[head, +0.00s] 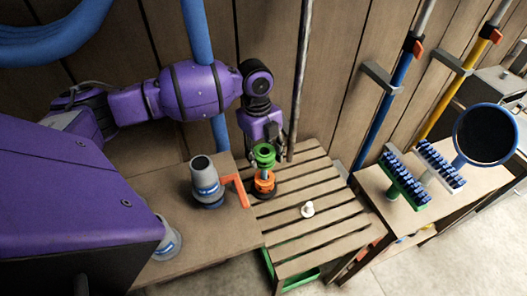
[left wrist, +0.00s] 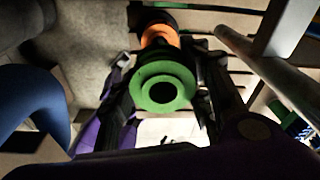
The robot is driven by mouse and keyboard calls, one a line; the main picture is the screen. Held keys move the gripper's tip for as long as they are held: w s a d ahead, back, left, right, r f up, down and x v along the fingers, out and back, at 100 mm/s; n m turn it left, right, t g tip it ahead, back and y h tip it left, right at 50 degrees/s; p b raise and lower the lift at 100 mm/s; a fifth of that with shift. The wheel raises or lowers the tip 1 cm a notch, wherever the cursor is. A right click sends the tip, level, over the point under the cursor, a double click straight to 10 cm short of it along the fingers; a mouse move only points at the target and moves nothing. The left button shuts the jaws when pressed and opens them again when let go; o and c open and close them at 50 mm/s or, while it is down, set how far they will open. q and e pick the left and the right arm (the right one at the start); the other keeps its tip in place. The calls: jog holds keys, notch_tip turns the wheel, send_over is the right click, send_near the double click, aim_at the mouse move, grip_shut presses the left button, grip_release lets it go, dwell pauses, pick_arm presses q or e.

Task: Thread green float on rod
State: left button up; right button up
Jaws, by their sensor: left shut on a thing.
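My left gripper (head: 264,146) is shut on the green float (head: 264,158), a ring with a hole through its middle. In the left wrist view, the green float (left wrist: 163,92) sits between the two fingers with its dark hole facing the camera. Below it, an orange float (head: 264,184) stands on the slatted bench, around a short grey rod (head: 265,174). The orange float (left wrist: 160,36) also shows beyond the green one in the left wrist view. The green float is in line above the rod; I cannot tell whether the rod's tip is inside its hole. My right gripper is not in view.
The slatted bench (head: 325,232) holds a small white piece (head: 307,209). A grey bottle (head: 205,180) and an orange bracket (head: 236,190) are to the left. A tall grey pole (head: 299,85) stands close behind the gripper. Brushes (head: 405,180) lie at right.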

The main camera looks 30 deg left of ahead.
pick_arm(q)
jog(key=shift+f, duration=0.95)
jog(key=shift+f+b, duration=0.3)
jog(key=shift+f, duration=0.15)
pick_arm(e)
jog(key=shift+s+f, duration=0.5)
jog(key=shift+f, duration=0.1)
pick_arm(q)
jog(key=shift+f, duration=0.1)
jog(key=shift+f, duration=0.45)
jog(key=shift+f+b, duration=0.4)
jog(key=shift+f, duration=0.55)
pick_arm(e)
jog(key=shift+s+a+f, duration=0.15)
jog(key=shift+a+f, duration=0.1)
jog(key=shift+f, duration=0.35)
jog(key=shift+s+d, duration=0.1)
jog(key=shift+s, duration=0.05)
